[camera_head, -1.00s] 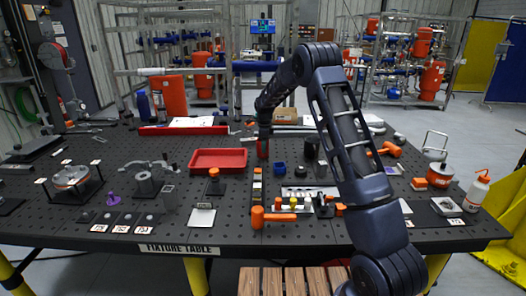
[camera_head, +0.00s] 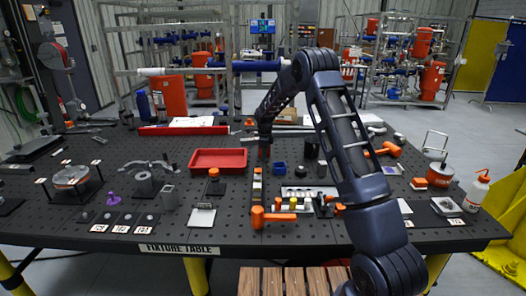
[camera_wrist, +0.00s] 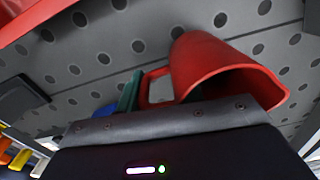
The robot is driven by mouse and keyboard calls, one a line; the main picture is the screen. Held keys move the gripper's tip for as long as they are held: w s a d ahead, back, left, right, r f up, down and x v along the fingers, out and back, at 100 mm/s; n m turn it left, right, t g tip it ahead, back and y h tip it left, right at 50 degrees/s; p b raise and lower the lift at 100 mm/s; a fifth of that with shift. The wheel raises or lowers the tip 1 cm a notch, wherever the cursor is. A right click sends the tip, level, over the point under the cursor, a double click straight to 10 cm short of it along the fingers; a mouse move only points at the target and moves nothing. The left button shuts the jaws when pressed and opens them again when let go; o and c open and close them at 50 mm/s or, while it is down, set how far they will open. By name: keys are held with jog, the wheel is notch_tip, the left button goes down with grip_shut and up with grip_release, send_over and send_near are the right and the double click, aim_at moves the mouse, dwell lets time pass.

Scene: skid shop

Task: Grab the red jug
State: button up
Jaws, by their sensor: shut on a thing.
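The red jug (camera_wrist: 215,68) shows large in the wrist view, tilted, with its open mouth toward the right and its handle on the left. My gripper (camera_wrist: 142,90) is shut on the jug, at or near its handle; the dark gripper body hides the exact contact. A teal piece shows beside the handle. In the head view, my gripper (camera_head: 264,138) is over the far middle of the table, just behind the right end of the red tray. Only a small dark red patch of the jug (camera_head: 264,153) shows below it.
The fixture table (camera_head: 110,178) is crowded. The red tray (camera_head: 218,152) lies left of my gripper, with a blue cup (camera_head: 280,168) to the front right. An orange mallet (camera_head: 272,217) lies near the front edge. A white squeeze bottle (camera_head: 477,190) stands at the right.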

jog(key=shift+r, duration=0.2)
notch_tip(320, 180, up, 19)
jog(key=shift+r, duration=0.15)
dwell(1.5)
jog(key=shift+r, duration=0.15)
dwell(2.9)
